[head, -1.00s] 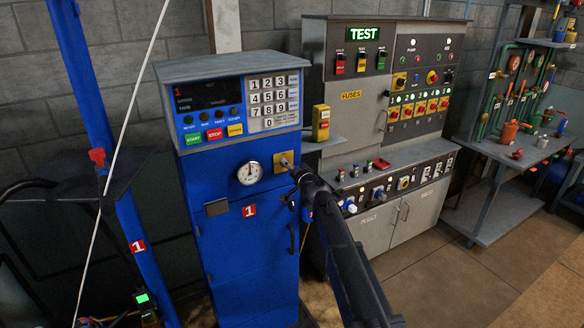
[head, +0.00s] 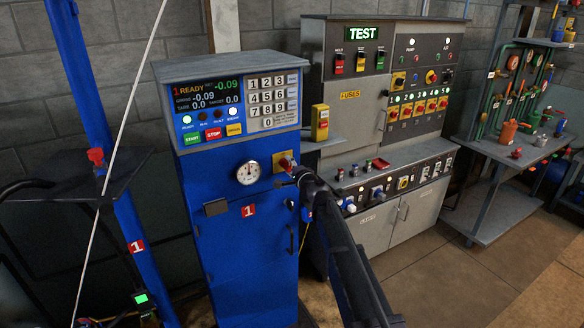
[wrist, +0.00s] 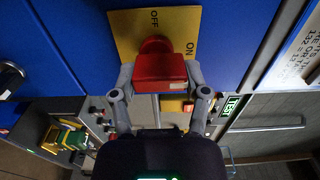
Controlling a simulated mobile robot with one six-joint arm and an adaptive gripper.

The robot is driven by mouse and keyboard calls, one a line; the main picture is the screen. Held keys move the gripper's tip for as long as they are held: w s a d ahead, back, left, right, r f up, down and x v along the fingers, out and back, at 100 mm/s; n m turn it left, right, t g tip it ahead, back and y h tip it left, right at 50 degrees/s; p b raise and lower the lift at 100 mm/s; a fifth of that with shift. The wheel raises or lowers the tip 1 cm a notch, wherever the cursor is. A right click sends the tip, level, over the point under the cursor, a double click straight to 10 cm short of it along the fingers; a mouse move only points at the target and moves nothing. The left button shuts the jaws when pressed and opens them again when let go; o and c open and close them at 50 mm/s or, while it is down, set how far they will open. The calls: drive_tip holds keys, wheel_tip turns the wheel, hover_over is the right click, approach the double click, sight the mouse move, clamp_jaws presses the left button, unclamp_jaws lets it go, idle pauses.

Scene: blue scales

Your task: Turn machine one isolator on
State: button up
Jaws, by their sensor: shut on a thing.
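The machine one isolator is a red knob (wrist: 158,68) on a yellow plate (wrist: 124,28) marked OFF and ON. It also shows in the head view as a yellow plate (head: 278,159) with a bit of the red knob (head: 286,163). It sits on the front of the blue cabinet (head: 240,255) labelled 1. My gripper (wrist: 160,82) is shut on the red knob, with one finger on each side. It also shows in the head view (head: 293,168), partly covering the plate. The cabinet's display (head: 207,96) is lit and reads READY, -0.09.
A round gauge (head: 249,172) is left of the isolator. A keypad (head: 270,100) and START and STOP buttons (head: 203,137) are above. A yellow button box (head: 320,122) is on the right, before a grey TEST panel (head: 345,70). A blue post (head: 105,120) stands left.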

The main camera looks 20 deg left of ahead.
drive_tip(key=shift+a, duration=0.15)
drive_tip(key=o, duration=1.2)
drive_tip(key=shift+c, duration=0.2)
drive_tip(key=shift+s+d, duration=0.15)
drive_tip(key=shift+d, duration=0.1)
drive_tip(key=v, duration=1.1)
drive_tip(key=shift+s, duration=0.25)
drive_tip(key=shift+d, duration=0.2)
